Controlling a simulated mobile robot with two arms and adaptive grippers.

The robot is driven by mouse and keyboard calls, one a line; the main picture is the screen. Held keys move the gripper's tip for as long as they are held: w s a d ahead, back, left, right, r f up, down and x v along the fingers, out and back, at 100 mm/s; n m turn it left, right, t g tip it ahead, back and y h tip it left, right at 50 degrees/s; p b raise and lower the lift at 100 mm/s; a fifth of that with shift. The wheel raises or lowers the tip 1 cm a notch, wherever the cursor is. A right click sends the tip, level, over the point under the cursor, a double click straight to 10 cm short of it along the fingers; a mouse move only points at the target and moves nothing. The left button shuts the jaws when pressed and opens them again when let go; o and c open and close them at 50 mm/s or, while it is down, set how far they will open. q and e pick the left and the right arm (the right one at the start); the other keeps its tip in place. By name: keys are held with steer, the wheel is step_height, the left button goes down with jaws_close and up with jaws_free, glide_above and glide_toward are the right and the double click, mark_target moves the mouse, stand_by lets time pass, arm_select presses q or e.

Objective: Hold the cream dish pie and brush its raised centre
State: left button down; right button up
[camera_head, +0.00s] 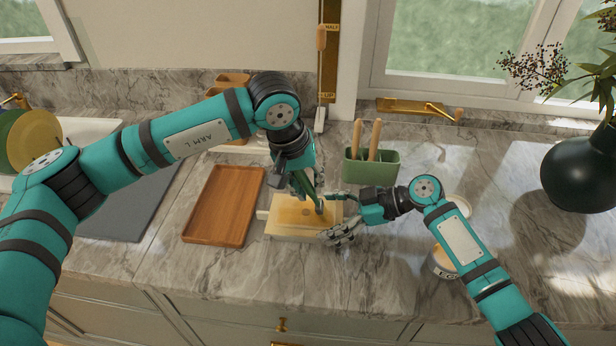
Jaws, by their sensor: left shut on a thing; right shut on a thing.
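The cream dish pie (285,218) stands on the counter in the middle of the view. It has a pale rectangular dish, a golden top and a small raised centre. My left gripper (308,190) is above the pie's right half, shut on a slim brush (319,205) that points down at the top, just right of the raised centre. I cannot tell whether the brush tip touches the crust. My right gripper (340,214) is shut on the dish at its right end. Its fingers hide that end of the dish.
A wooden tray (222,205) lies left of the dish. A green holder (371,168) with wooden handles stands behind, to the right. A round labelled tub (440,263) is partly hidden by my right arm. A dark vase (583,172) stands far right. The counter in front of the dish is clear.

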arm_select(q)
steer(key=shift+s+f, duration=0.15)
steer(key=shift+s, duration=0.8)
steer(key=shift+s+f, duration=0.15)
steer(key=shift+s, duration=0.75)
steer(key=shift+w, duration=0.1)
steer(key=w, duration=0.7)
steer(key=shift+r, duration=0.25)
steer(key=s, duration=0.7)
steer(key=shift+s+f, duration=0.1)
steer(key=shift+f, duration=0.05)
step_height(320, 180, up, 6)
